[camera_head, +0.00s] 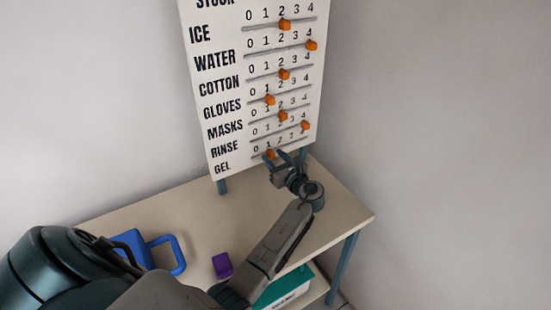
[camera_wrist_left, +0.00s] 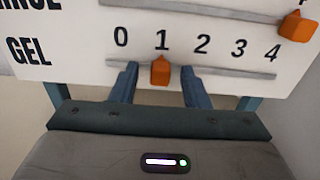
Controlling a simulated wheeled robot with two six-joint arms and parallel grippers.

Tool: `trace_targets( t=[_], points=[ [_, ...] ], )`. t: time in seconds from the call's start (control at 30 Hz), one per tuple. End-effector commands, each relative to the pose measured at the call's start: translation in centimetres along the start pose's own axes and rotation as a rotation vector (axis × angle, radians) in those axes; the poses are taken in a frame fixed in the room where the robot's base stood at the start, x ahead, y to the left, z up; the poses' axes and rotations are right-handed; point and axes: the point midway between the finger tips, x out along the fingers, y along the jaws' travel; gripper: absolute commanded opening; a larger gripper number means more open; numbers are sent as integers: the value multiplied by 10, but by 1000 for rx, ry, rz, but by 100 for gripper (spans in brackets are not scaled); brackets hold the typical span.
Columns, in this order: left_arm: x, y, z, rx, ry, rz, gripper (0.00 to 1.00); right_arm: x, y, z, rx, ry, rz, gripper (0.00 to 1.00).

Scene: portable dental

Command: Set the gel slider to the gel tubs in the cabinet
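The white stock board (camera_head: 228,105) stands at the back of the table, with rows of orange sliders. The gel slider (camera_wrist_left: 160,70) is an orange knob on the bottom track (camera_wrist_left: 230,71), under the 1. It also shows small in the head view (camera_head: 270,153), partly hidden by my gripper. My left gripper (camera_wrist_left: 160,84) is open, with one blue finger on each side of the gel knob and a gap on both sides. Whether the fingers touch the board I cannot tell. My right gripper is not in view. No gel tubs or cabinet inside can be made out.
The rinse slider (camera_wrist_left: 298,26) sits above, near 4. On the table (camera_head: 200,205) are a blue container with a handle (camera_head: 165,254) and a small purple block (camera_head: 222,265). A teal box (camera_head: 287,288) is on a lower shelf.

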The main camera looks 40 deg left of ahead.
Motion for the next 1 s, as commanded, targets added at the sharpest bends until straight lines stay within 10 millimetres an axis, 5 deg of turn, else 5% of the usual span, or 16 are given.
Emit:
trace_targets(
  t=[0.23,0.7,1.0],
  points=[
    [-8,0,-2,-1,1,-1,42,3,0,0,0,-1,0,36],
    [-93,0,-3,-2,4,-1,42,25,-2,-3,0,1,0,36],
    [-108,0,0,0,-1,0,42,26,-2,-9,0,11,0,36]
  ],
)
